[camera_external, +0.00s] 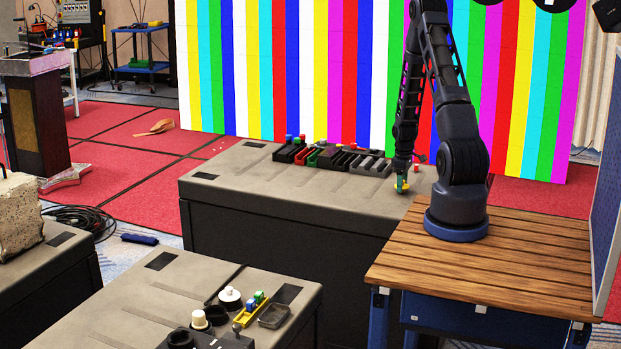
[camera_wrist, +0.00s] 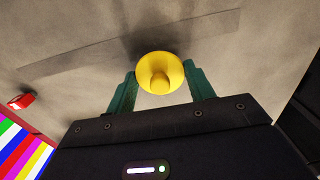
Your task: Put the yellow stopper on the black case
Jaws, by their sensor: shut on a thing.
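The yellow stopper (camera_wrist: 161,63) is round with a small knob and sits between my two green fingertips in the wrist view. My gripper (camera_external: 401,184) is shut on it, at the right end of a large black case (camera_external: 300,235) with a grey top. A bit of the stopper's yellow shows at the fingertips in the external view. It is at or just above the grey top; I cannot tell whether it touches. Another large black case with a grey top (camera_external: 170,300) stands in front. I cannot tell which case the task means.
A row of small dark bins (camera_external: 330,158) stands along the far side of the top. A small red object (camera_wrist: 20,101) lies near my gripper. A yellow tray (camera_external: 245,316), round lids and a dark dish (camera_external: 274,315) are on the front case. The top's middle is clear.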

